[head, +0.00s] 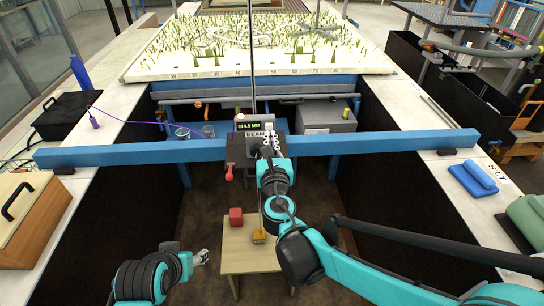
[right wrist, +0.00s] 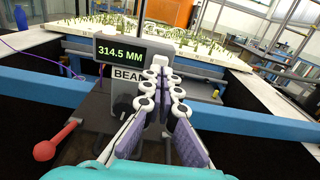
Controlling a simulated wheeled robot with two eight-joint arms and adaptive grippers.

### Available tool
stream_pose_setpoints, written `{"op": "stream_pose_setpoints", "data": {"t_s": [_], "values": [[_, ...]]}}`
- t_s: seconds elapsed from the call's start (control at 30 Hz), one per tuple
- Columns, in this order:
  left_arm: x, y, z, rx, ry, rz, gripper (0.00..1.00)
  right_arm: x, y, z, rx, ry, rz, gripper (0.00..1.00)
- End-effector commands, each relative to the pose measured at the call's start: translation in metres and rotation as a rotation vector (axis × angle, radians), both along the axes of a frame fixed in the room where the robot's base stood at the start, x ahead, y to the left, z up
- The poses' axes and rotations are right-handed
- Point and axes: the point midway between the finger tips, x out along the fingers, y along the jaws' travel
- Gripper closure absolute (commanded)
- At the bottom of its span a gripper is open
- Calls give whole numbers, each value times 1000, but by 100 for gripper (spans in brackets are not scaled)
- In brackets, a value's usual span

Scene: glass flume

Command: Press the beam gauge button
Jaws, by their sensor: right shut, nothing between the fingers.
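The beam gauge (head: 250,127) is a dark box on the blue crossbeam, with a green readout of 314.5 MM. In the right wrist view the gauge's readout (right wrist: 121,53) and part of the word BEAM show. My right gripper (head: 269,134) is shut and empty, in front of the gauge's right side; it also fills the middle of the right wrist view (right wrist: 165,76). I cannot make out the button; the fingers hide part of the gauge front. I cannot tell whether they touch it. My left gripper (head: 202,257) is low at the left, far from the gauge; its fingers are too small to judge.
The blue crossbeam (head: 130,154) spans the flume between two pale side ledges. A red-knobbed lever (head: 229,173) hangs left of the gauge. A planted white bed (head: 270,62) lies behind.

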Motion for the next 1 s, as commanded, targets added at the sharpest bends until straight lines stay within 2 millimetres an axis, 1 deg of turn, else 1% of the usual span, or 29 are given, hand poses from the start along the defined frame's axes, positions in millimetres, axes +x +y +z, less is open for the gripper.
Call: {"op": "stream_pose_setpoints", "data": {"t_s": [0.03,0.1,0.2,0.6,0.67,0.8,1.0], "values": [[0,0,-4,0,0,0,46,7,0,-2,0,0,-1,100],[0,0,-6,0,0,0,46,14,0,-1,0,0,-1,100],[0,0,-7,0,0,0,46,20,0,-1,0,0,0,100],[0,0,-7,0,0,0,46,23,0,0,0,0,0,100],[0,0,-7,0,0,0,46,27,0,0,0,0,-1,100],[0,0,-7,0,0,0,46,42,0,0,0,0,-1,100],[0,0,-8,0,0,0,46,43,0,0,0,0,0,100]]}}
